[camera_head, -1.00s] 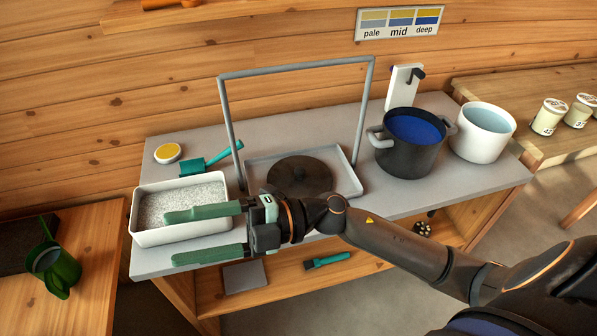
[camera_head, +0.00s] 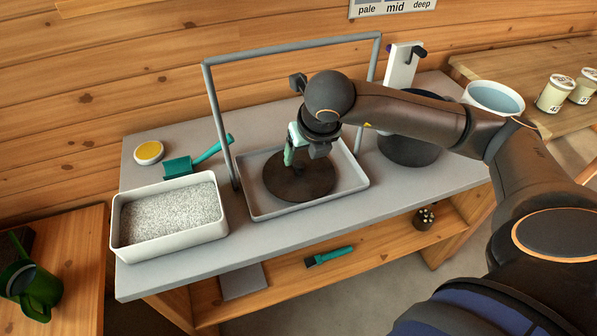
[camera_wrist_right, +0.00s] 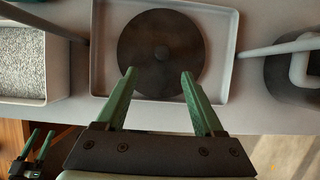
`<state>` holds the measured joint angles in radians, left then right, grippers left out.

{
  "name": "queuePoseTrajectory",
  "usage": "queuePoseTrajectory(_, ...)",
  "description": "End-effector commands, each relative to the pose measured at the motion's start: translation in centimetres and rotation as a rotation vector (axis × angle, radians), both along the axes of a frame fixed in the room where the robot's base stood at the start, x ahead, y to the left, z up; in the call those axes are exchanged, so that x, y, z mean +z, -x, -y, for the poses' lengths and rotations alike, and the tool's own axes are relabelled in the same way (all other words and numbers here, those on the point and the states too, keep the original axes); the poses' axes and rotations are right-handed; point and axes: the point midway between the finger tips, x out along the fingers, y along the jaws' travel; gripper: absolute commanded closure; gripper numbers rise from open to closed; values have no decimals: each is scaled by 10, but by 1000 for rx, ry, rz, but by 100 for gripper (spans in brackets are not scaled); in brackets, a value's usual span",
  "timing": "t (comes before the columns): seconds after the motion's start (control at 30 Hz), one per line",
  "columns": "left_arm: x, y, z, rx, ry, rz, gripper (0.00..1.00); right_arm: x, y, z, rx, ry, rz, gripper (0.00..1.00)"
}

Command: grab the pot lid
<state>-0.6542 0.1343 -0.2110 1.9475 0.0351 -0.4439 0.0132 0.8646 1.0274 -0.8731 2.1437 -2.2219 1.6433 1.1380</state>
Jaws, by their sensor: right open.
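The pot lid (camera_head: 299,184) is a dark round disc lying in a shallow grey tray (camera_head: 262,207) on the grey bench. It also shows in the right wrist view (camera_wrist_right: 160,75), with a small knob at its middle. My right gripper (camera_head: 296,160) points down above the lid in the head view, partly hiding it and its knob. In the right wrist view its green fingers (camera_wrist_right: 158,75) are apart, one on each side of the knob's line, with nothing between them. I cannot tell the exact height above the lid.
A grey frame (camera_head: 208,110) arches over the tray. The dark pot (camera_head: 408,150) is partly hidden behind my arm, beside a white pot (camera_head: 494,95).

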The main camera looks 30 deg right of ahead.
Motion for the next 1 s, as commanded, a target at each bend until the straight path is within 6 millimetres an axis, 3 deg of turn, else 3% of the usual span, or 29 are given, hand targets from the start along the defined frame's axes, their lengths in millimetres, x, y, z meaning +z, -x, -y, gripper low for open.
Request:
queuePoseTrajectory(0.6,2,5,-3,6,-3,-4,39,-60,-36,13,3,-3,-1,30)
queuePoseTrajectory(0.9,0,6,-4,7,-5,-6,39,-64,-38,14,4,-3,0,30)
queuePoseTrajectory(1.0,0,6,-4,7,-6,-7,39,-64,-38,14,3,-3,0,42)
